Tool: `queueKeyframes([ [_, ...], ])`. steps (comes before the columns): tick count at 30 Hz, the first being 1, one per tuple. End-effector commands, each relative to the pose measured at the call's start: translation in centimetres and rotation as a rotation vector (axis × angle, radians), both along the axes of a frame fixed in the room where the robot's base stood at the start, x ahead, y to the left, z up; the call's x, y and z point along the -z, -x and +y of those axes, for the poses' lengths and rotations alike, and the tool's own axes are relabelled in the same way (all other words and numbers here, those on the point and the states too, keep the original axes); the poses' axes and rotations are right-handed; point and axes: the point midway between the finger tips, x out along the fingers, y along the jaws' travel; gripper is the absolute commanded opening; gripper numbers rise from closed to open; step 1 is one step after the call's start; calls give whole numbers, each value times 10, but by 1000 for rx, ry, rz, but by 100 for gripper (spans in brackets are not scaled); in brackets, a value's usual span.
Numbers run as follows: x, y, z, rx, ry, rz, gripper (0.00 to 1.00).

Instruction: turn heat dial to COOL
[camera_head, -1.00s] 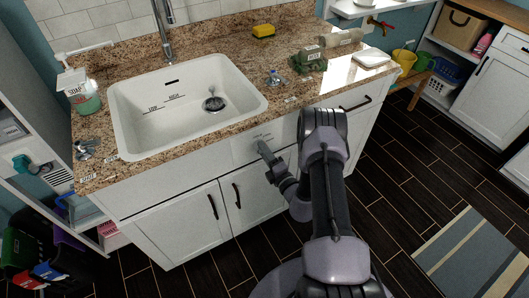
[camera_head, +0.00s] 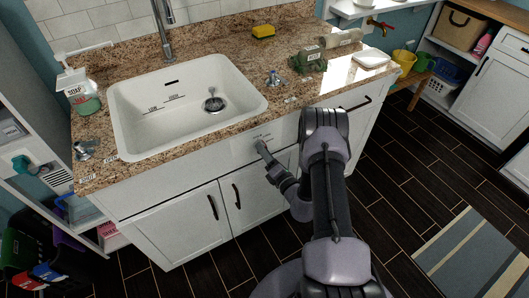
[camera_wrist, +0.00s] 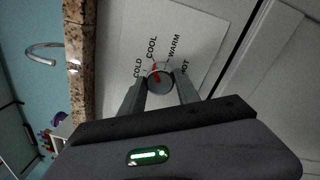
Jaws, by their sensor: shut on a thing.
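The heat dial (camera_wrist: 159,80) is a small round grey knob with a red mark, on a white panel (camera_wrist: 195,25) lettered COLD, COOL, WARM and HOT. In the wrist view the red mark lies on the dial's upper left, on the COLD and COOL side; its exact setting is hard to tell. My gripper (camera_wrist: 160,92) is shut on the dial, one finger on each side. In the head view my gripper (camera_head: 262,147) reaches the cabinet front below the counter, and it hides the dial there.
A granite counter (camera_head: 215,142) with a white sink (camera_head: 150,125) lies above the panel. Cabinet doors (camera_head: 180,225) with dark handles are below. A green object (camera_head: 308,62), a yellow sponge (camera_head: 263,31) and a soap bottle (camera_head: 85,98) stand on the counter.

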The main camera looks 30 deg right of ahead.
Motion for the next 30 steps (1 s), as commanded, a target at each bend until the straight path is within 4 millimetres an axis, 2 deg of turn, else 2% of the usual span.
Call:
queueKeyframes([
  [5, -2, -1, -1, 0, 1, -4, 0],
  [6, -2, -1, -1, 1, 1, -4, 44],
  [9, -1, -1, 0, 0, 0, -4, 60],
  [17, -1, 0, 0, 0, -1, -1, 60],
  [20, -1, 6, -1, 1, -2, 0, 60],
  [23, -2, 25, -2, 2, -3, 2, 60],
  [30, 0, 104, -7, 8, -5, 3, 60],
])
